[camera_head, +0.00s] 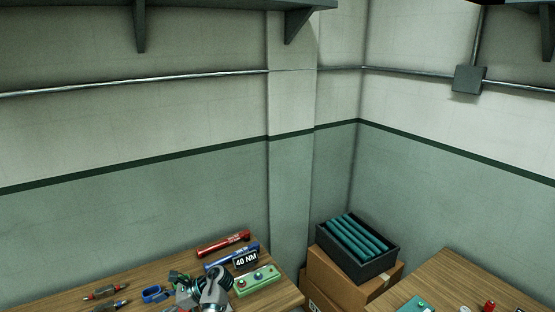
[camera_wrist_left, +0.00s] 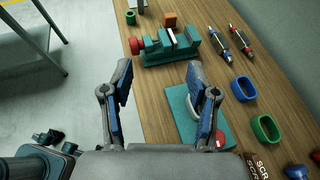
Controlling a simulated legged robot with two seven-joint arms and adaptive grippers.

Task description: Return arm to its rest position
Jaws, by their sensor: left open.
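My left gripper (camera_wrist_left: 158,112) shows in the left wrist view with its two blue-and-grey fingers spread wide and nothing between them. It is above the front edge of a wooden table (camera_wrist_left: 165,85), with a teal board (camera_wrist_left: 182,102) partly behind its right finger. In the head view, grey parts of my arm (camera_head: 212,289) reach over the table at the bottom, beside a green box with buttons (camera_head: 257,280). The fingertips cannot be made out there. My right gripper shows in neither view.
A teal vise (camera_wrist_left: 168,46), blue ring (camera_wrist_left: 243,88) and green ring (camera_wrist_left: 266,129) stand on the table. Red and blue torque tools (camera_head: 222,243) lie behind my arm. A black crate (camera_head: 385,262) sits on cardboard boxes to the right. Open floor (camera_wrist_left: 75,85) lies left of the table.

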